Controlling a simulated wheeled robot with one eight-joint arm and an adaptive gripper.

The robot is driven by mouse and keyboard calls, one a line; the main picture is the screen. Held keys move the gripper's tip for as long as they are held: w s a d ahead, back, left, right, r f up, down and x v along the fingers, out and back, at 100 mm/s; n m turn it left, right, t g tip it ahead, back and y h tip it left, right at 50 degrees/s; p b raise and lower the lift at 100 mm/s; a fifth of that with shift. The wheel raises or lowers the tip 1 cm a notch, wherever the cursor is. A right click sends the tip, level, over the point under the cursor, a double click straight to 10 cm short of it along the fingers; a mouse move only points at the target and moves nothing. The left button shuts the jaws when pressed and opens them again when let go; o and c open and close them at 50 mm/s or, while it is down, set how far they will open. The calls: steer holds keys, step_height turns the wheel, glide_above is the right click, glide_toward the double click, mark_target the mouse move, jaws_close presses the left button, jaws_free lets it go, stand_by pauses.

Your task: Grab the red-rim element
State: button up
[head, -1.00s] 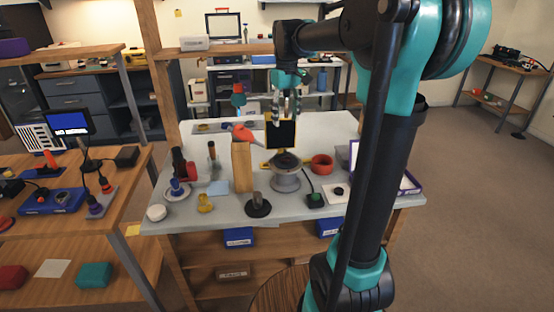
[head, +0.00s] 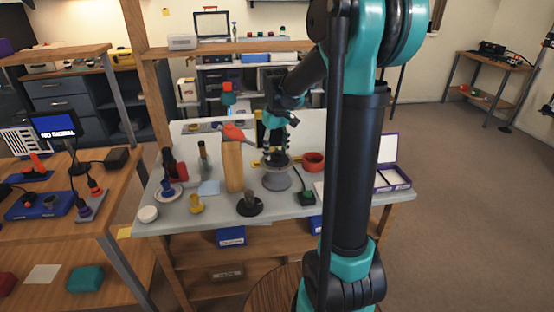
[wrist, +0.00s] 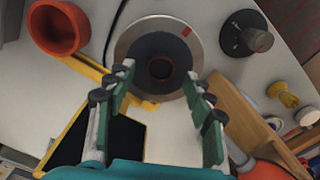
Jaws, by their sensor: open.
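The lens body (head: 277,180) stands on the grey-topped bench, a grey cylinder with a dark top. In the wrist view the lens body (wrist: 125,46) shows from above, with a red mark on its ring. A small round element with a thin dull red rim (wrist: 161,68) sits at its dark centre. My gripper (wrist: 161,86) is open and empty, its two fingers spread on either side of the view just short of the element. In the head view my gripper (head: 272,148) is over the lens body, pointing down.
A red-orange cup (head: 313,161) stands right of the lens body. A wooden block (head: 233,167) stands to its left, with a red tool head above it. A dark knob on a round base (head: 249,206) is in front.

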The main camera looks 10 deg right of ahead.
steer(key=shift+f, duration=0.55)
steer(key=c, duration=1)
steer(key=shift+r, duration=0.1)
